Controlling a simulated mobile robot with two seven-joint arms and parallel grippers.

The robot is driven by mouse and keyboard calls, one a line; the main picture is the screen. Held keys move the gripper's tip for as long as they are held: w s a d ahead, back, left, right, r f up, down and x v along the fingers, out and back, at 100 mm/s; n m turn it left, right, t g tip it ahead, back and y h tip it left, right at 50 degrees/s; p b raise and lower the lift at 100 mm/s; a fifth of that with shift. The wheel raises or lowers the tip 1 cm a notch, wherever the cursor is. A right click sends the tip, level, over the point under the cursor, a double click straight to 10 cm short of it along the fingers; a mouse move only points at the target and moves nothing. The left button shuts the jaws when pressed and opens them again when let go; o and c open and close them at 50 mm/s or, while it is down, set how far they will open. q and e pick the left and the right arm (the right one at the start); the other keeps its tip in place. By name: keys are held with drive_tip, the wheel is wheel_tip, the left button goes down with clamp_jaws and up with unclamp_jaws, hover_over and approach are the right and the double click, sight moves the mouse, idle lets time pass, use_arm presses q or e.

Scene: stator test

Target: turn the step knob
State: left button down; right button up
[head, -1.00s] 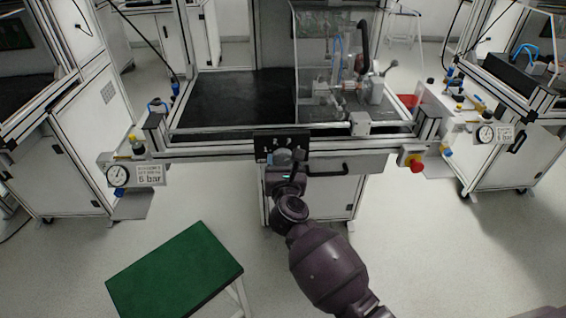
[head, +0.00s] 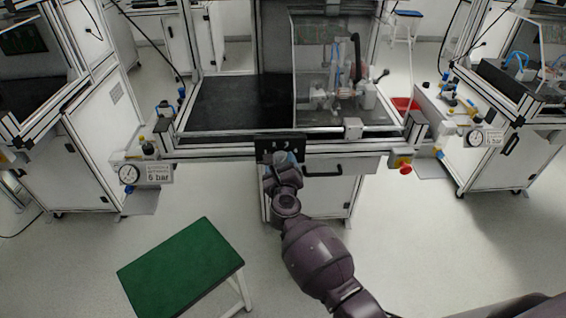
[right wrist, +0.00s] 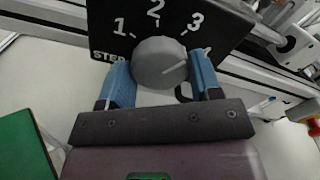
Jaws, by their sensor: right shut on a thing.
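The step knob (right wrist: 160,62) is a round grey knob on a black panel (right wrist: 108,20) marked STEP, with white numbers 1, 2 and 3 and a partly covered mark at right. A thin light line on the knob points right, towards that covered mark. My right gripper (right wrist: 160,78) is shut on the knob, one blue finger on each side. In the head view the panel (head: 267,146) is on the front of the workbench, and my right gripper (head: 283,160) largely hides the knob. My left gripper is not in view.
The workbench (head: 225,154) has a black top and a clear guard around a fixture. A red button (head: 405,169) is at its front right, a gauge (head: 129,174) at its front left. A green-topped stool (head: 180,265) stands left of my right arm. Open floor lies to the right.

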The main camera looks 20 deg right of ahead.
drive_tip(key=shift+n+p, duration=0.45)
drive_tip(key=shift+n, duration=0.55)
drive_tip(key=o, duration=0.9)
drive_tip(key=shift+s, duration=0.1)
drive_tip(key=p+v, duration=0.1)
drive_tip(key=v, duration=0.9)
drive_tip(key=shift+s+a, duration=0.1)
drive_tip(key=shift+s, duration=0.2)
